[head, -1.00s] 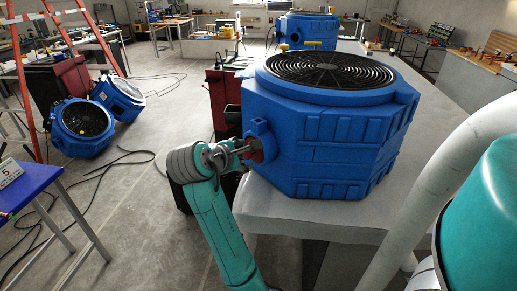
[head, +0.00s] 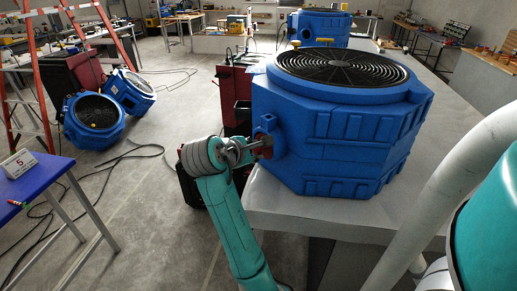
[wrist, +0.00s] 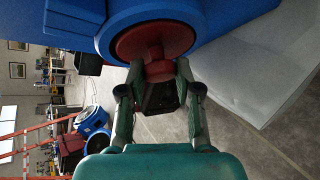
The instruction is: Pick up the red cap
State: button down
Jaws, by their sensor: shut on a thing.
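The red cap (wrist: 150,42) is a round disc with a grip tab, seated at the round port on the side of the big blue machine (head: 340,140). In the head view the cap (head: 264,147) is small and partly hidden by my gripper (head: 256,148). In the wrist view my gripper (wrist: 158,72) has one finger on each side of the cap's tab and is shut on it. The disc is ringed by the blue port; I cannot tell whether it has come loose.
The machine stands on a pale table (head: 270,200) whose edge is close to my arm. A red cabinet (head: 233,95) stands behind the port. A blue table (head: 35,180) is at left. Two blue units (head: 95,120) and dark cables lie on the open floor.

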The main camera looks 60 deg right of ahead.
jog(key=shift+r, duration=0.25)
jog(key=w+a, duration=0.3)
jog(key=a, duration=0.5)
jog(key=w+a, duration=0.3)
jog(key=a, duration=0.6)
jog(key=shift+w, duration=0.15)
jog(key=shift+d, duration=0.1)
